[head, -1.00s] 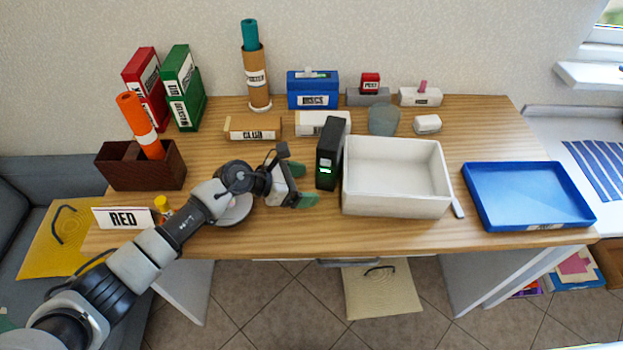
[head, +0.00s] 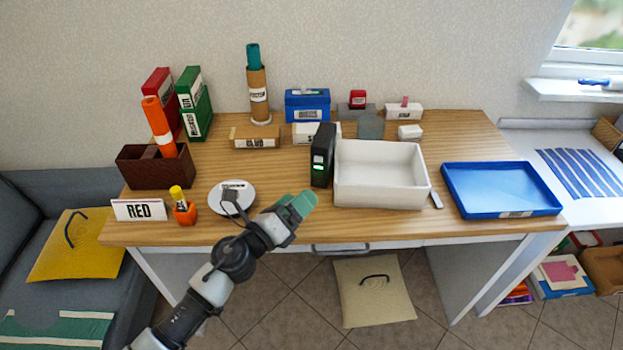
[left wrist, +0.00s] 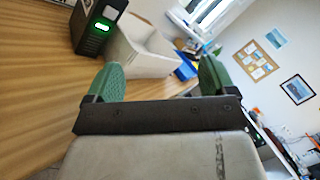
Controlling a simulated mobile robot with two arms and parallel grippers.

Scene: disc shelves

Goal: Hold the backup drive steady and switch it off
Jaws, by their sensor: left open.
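The backup drive (head: 322,150) is a black upright box on the desk, against the left side of a white open bin. In the left wrist view the drive (left wrist: 90,32) stands at the upper left, with a lit green light and a pale switch above it on its front. My left gripper (head: 300,203) is over the desk's front edge, below and in front of the drive, apart from it. In the left wrist view its green fingers (left wrist: 160,80) are spread with nothing between them. My right gripper is in neither view.
The white bin (head: 380,193) blocks the drive's right side. A white round disc (head: 232,198), an orange pot (head: 185,212) and a RED sign (head: 139,210) stand to the left. A blue tray (head: 500,190) lies right.

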